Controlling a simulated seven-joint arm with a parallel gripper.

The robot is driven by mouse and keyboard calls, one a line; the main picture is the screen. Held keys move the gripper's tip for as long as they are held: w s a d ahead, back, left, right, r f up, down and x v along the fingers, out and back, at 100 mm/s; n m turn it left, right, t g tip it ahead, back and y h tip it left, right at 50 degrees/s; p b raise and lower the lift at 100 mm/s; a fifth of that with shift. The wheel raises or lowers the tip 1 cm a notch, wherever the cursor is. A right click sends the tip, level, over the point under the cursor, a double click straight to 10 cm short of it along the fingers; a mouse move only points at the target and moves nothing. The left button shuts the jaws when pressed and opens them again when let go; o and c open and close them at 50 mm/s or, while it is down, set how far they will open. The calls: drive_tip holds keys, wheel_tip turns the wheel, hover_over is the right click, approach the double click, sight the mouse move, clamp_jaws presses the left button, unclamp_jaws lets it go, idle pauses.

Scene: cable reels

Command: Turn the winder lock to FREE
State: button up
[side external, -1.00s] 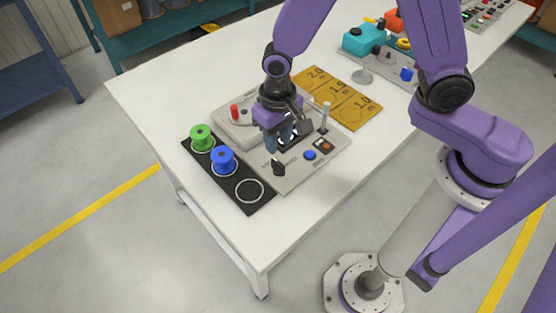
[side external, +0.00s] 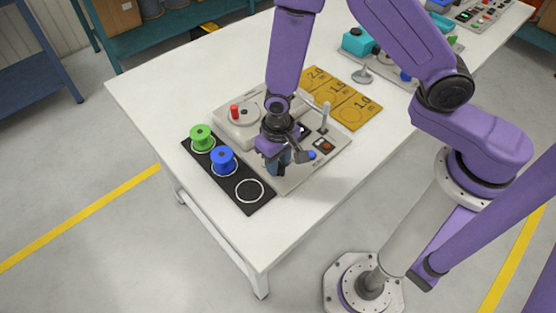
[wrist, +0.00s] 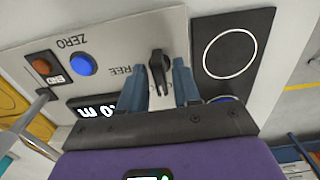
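The winder lock is a black knob (wrist: 158,68) on the grey winder panel (wrist: 120,38), with the word FREE printed upside down to its left in the wrist view. The label on its other side is mostly hidden. The knob's long grip runs roughly up and down in this view; I cannot tell which label it points to. My gripper (wrist: 159,80) is open, with one blue-grey finger on each side of the knob. Gaps show between the fingers and the knob. In the side external view my gripper (side external: 277,166) is low over the panel's front corner and hides the knob.
A black mat (side external: 228,187) with a green spool (side external: 201,137), a blue spool (side external: 223,159) and an empty ring lies left of the panel. On the panel are a blue ZERO button (wrist: 82,64), an orange button (wrist: 42,67) and an upright lever (side external: 324,116).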

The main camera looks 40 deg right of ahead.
clamp_jaws()
drive_tip(key=m, duration=0.4)
drive_tip(key=shift+m, duration=0.4)
drive_tip(key=m, duration=0.4)
drive_tip(key=shift+m, duration=1.6)
drive_tip(key=shift+m, duration=1.1)
drive_tip(key=m, duration=0.4)
